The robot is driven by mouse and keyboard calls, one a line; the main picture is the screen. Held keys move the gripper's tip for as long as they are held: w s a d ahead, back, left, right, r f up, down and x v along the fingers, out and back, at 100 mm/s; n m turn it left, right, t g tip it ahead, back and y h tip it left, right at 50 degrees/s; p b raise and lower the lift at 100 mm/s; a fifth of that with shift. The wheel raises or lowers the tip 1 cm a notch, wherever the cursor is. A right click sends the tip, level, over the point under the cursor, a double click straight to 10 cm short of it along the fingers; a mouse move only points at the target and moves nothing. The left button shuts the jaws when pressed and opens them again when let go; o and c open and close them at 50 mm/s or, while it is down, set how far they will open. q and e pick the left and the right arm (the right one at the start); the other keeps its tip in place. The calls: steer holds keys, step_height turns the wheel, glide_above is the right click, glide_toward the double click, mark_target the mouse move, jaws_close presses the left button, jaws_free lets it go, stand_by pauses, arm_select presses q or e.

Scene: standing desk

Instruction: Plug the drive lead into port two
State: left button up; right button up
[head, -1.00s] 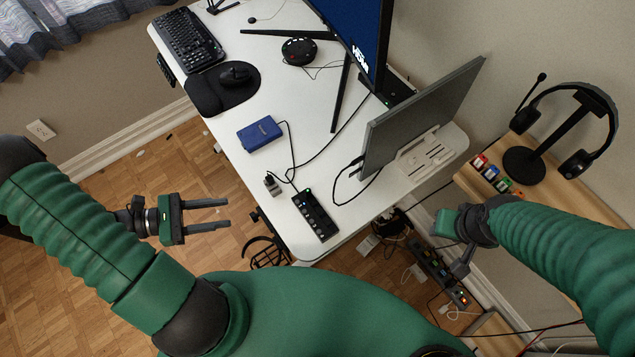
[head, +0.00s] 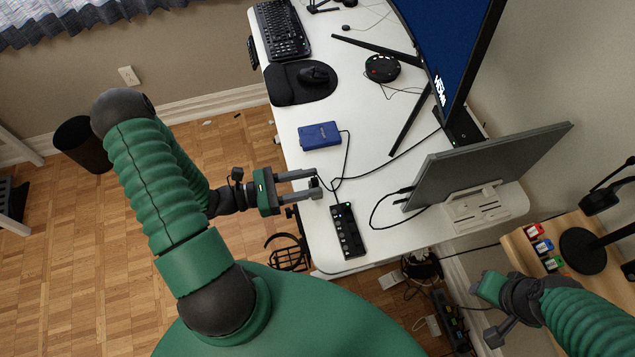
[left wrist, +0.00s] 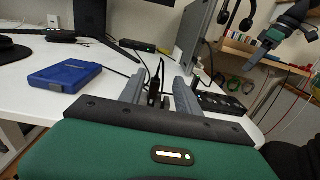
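The blue drive (head: 320,135) lies on the white desk. Its dark lead runs from it toward the desk's near-left edge. The lead's dark plug (left wrist: 155,88) stands upright between the fingers of my left gripper (head: 318,184), at the desk edge. The fingers are apart, with gaps beside the plug in the left wrist view. The black hub (head: 348,232), with a row of ports and a blue light, lies just right of the fingertips; port numbers are too small to read.
A laptop (head: 490,165) on a stand and a large monitor (head: 440,50) stand right of the hub. Black cables cross the desk behind the hub. A mouse pad (head: 290,85) and keyboard (head: 281,30) lie at the far left. Bare desk surrounds the drive.

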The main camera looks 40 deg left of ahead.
arm_select(q)
steer(key=shift+w+d+f, duration=0.1)
steer(key=shift+w+d, duration=0.15)
steer(key=shift+w, duration=0.35)
steer(key=shift+w+a+f, duration=0.15)
steer(key=shift+w+a, duration=0.05)
steer(key=shift+w, duration=0.15)
steer(key=shift+s+d, duration=0.1)
steer(key=shift+d, duration=0.3)
steer(key=c, duration=0.4)
steer(key=shift+d, duration=0.1)
jaws_close()
arm_select(e)
steer(key=shift+a, duration=0.45)
arm_select(q)
steer(key=shift+a, duration=0.3)
arm_select(e)
steer(key=shift+a, duration=0.1)
